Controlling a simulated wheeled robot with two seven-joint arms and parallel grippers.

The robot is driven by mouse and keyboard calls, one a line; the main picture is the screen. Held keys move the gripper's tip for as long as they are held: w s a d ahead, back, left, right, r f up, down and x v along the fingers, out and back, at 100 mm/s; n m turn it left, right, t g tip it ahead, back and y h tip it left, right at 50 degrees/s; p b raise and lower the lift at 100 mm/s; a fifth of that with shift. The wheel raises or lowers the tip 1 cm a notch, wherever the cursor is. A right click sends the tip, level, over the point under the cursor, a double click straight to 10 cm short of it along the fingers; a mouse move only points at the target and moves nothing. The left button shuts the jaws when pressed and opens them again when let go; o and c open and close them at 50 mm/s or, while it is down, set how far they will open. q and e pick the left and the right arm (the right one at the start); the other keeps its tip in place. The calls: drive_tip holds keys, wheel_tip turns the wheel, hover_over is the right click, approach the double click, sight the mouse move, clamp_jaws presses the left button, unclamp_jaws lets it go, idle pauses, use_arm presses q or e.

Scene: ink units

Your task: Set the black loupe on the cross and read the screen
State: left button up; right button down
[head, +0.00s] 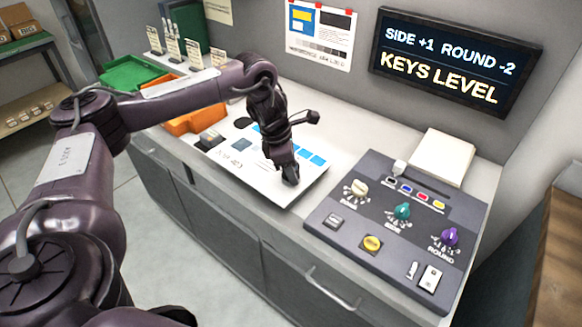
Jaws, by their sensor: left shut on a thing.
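My left gripper (285,163) points down over the right part of a white printed sheet (255,182) on the counter. It is shut on a small dark thing, apparently the black loupe (291,179), low at the sheet. I cannot tell whether it touches the paper. The gripper and arm hide part of the sheet, and I cannot make out the cross. The wall screen (450,62) reads "SIDE +1 ROUND -2" and "KEYS LEVEL". My right gripper is out of view.
A grey console (395,225) with white, teal and purple knobs and a yellow button stands right of the sheet. A white paper stack (441,157) lies behind it. Orange (195,121) and green (132,72) trays and a small black item (209,139) lie left.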

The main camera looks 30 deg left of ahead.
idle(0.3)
use_arm(q)
drive_tip(key=shift+r+p, duration=1.25)
drive_tip(key=shift+r, duration=0.25)
idle(0.5)
